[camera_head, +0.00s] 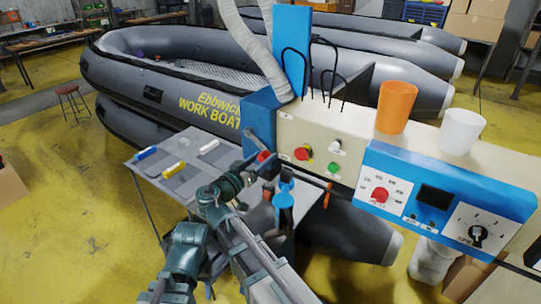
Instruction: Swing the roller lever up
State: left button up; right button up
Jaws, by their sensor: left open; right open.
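A beige and blue machine (345,135) stands right of centre, with a blue upright plate on top. A red knob (263,157) shows at its left end, possibly the roller lever's end; the rest of the lever is hidden or cannot be made out. My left gripper (262,170) is open beside the red knob; whether they touch cannot be told. My dark arm links cover the area below it. A blue round-ended part (283,201) hangs under the machine's head. My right gripper cannot be made out.
A grey side table (150,167) at the left holds blue, yellow and white small items. An orange cup (396,106) and a white cup (460,131) stand on the machine. A blue control panel (440,190) faces me. Grey inflatable boats (150,65) fill the back.

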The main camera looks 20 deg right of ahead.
jog(key=shift+a, duration=0.1)
grip_shut()
dwell(1.3)
